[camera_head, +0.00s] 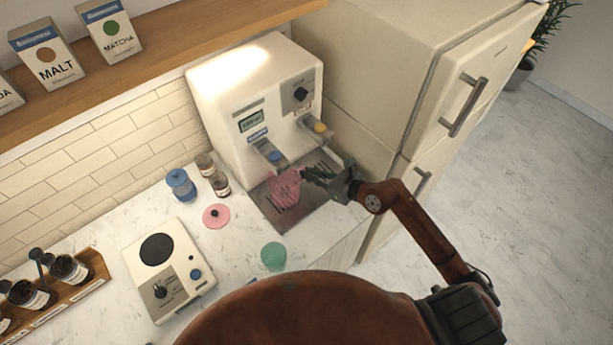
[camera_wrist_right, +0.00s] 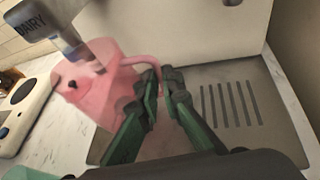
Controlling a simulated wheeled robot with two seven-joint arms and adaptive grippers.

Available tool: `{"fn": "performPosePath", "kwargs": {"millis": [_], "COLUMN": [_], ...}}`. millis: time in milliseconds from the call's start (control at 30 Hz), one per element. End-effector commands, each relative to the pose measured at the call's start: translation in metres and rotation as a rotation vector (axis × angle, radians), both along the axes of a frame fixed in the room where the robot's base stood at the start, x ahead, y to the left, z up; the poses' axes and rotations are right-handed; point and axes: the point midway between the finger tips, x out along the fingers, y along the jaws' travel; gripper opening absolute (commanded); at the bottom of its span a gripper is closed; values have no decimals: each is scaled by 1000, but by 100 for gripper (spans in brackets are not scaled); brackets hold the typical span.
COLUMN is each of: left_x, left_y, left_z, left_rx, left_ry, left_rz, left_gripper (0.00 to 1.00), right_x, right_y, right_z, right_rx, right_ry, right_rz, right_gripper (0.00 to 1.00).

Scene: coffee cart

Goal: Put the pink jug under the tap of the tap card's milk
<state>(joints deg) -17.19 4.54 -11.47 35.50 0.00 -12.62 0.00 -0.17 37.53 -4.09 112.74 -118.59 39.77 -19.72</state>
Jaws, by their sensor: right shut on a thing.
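The pink jug (camera_head: 285,188) is over the drip tray (camera_head: 262,201) of the white dispenser (camera_head: 245,85). It looks tilted in the right wrist view (camera_wrist_right: 95,95). My right gripper (camera_head: 312,177) is shut on the jug's handle (camera_wrist_right: 145,64). The dispenser has a left tap with a blue mark (camera_head: 272,156) and a right tap with a yellow mark (camera_head: 319,128). The left tap reads "DAIRY" in the right wrist view (camera_wrist_right: 42,27) and its spout is over or in front of the jug. I cannot read the dispenser's small card (camera_head: 250,121). My left gripper is out of view.
A white scale-like appliance (camera_head: 170,268) is further left. The fridge (camera_head: 400,60) bounds the right side.

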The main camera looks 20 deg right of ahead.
Motion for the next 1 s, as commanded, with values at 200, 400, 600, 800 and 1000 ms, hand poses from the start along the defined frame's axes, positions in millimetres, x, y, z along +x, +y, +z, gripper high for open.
{"fn": "performPosePath", "kwargs": {"millis": [200,400,600,800,1000], "left_x": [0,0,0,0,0], "left_y": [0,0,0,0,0], "left_z": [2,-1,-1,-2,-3], "left_rx": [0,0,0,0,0], "left_ry": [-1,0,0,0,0], "left_rz": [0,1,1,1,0], "left_gripper": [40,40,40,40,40], "right_x": [12,12,12,12,11], "right_y": [9,8,8,8,8], "right_z": [-1,-25,-34,-35,-39], "right_rx": [3,2,3,2,-1], "right_ry": [0,1,-3,-2,1], "right_rz": [1,-1,-1,-1,0], "right_gripper": [0,0,0,0,14]}}
